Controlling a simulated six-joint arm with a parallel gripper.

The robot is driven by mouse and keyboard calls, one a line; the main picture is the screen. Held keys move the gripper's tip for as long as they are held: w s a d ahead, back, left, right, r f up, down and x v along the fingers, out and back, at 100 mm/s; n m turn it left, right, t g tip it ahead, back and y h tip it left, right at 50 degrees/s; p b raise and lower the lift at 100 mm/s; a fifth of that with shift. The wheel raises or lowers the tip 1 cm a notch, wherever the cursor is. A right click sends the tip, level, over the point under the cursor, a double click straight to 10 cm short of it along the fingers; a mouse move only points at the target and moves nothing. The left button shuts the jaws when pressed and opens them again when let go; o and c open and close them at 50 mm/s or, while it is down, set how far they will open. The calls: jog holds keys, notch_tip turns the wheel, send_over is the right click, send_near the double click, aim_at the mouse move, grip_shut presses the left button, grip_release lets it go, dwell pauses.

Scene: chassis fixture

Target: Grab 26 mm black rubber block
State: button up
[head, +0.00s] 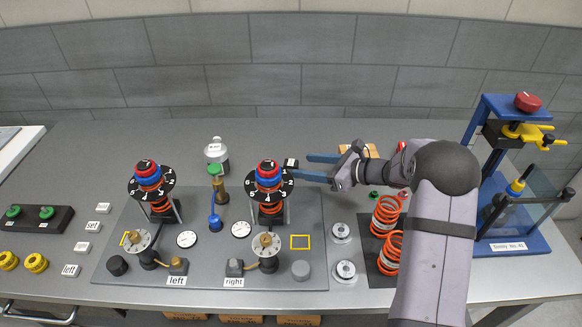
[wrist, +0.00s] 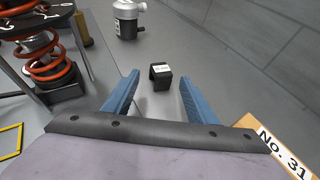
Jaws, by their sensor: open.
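The black rubber block (wrist: 161,78) stands on the grey table in the wrist view, with a small white label on its top; the label's text is too small to read. In the head view, a small black block with a white label (head: 291,163) sits just right of the right numbered dial. My gripper (wrist: 156,92) is open, its two blue fingers pointing toward the block. The block lies ahead of the fingertips and between their lines, apart from both. In the head view my gripper (head: 308,167) reaches in from the right, close to the block.
The right spring assembly (head: 267,190) with its numbered black disc stands left of my fingers. A silver canister (wrist: 127,18) is beyond the block. A tan box labelled No. 31 (wrist: 268,135) lies right of my gripper. Orange springs (head: 387,215) stand below my arm.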

aim_at(297, 166)
jog(key=shift+f+p+x, duration=0.1)
jog(key=shift+p+x, duration=0.6)
jog(key=shift+x, duration=1.1)
jog(key=shift+f+p+x, duration=0.15)
jog(key=shift+p+x, duration=0.55)
jog(key=shift+x, duration=1.05)
jog(key=shift+d, duration=0.1)
jog(key=c, duration=1)
